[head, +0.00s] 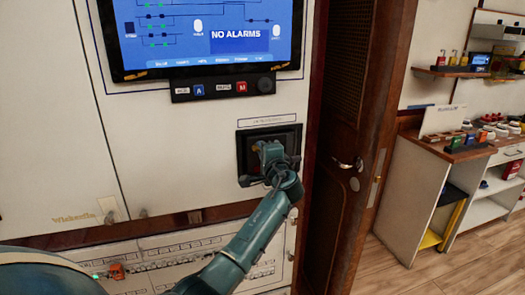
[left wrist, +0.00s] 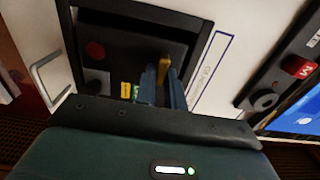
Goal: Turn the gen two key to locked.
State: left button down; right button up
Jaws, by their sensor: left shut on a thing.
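The gen two key (left wrist: 163,69) shows as a narrow brass-yellow piece in the left wrist view. It stands out from a dark recessed panel (left wrist: 120,35), which also shows in the head view (head: 242,158). My left gripper (head: 268,153) reaches into this panel. In the left wrist view its blue fingers (left wrist: 163,88) are shut on the key. Small yellow (left wrist: 126,90) and green (left wrist: 136,91) labels lie beside the fingers. The gripper hides the key's base, so I cannot tell which position it points to. My right gripper is not in view.
A red round button (left wrist: 95,50) is on the same panel. Breaker rows (head: 170,262) lie below. A wooden door (head: 345,150) stands close on the right.

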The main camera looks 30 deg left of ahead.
pick_arm(q)
jog(key=shift+f, duration=0.1)
jog(key=c, duration=1.5)
grip_release()
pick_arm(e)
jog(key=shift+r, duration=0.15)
pick_arm(q)
jog(key=b+v, duration=0.2)
jog(key=v, duration=1.1)
jog(key=shift+s+b, duration=0.1)
jog(key=shift+b, duration=0.2)
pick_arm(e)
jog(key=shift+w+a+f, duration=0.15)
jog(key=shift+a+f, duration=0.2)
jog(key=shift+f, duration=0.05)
